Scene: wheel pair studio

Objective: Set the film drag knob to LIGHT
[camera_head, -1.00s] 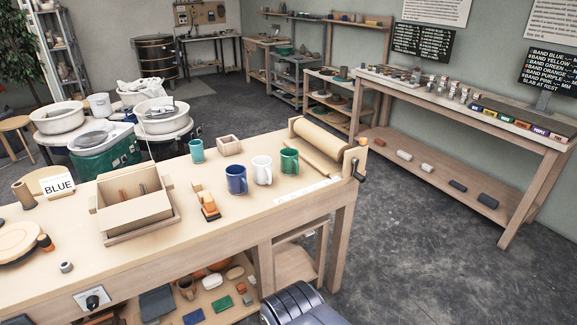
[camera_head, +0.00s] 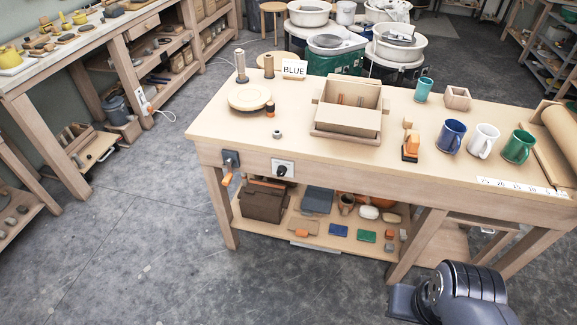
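A black knob (camera_head: 283,171) sits on a white plate on the front edge of the wooden workbench (camera_head: 330,158). The plate's markings are too small to read, so I cannot tell its setting or confirm that it is the film drag knob. To its left on the same edge is a dark box with an orange handle (camera_head: 228,178). A dark, ribbed part of my own arm shows at the bottom right, in front of the bench and apart from the knob. My gripper is not in view.
On the bench are a round board (camera_head: 249,97), a BLUE sign (camera_head: 294,70), a wooden box (camera_head: 346,112), and blue (camera_head: 451,136), white (camera_head: 483,140) and green (camera_head: 518,147) mugs. The lower shelf holds several items. Floor (camera_head: 140,245) is clear at the left front.

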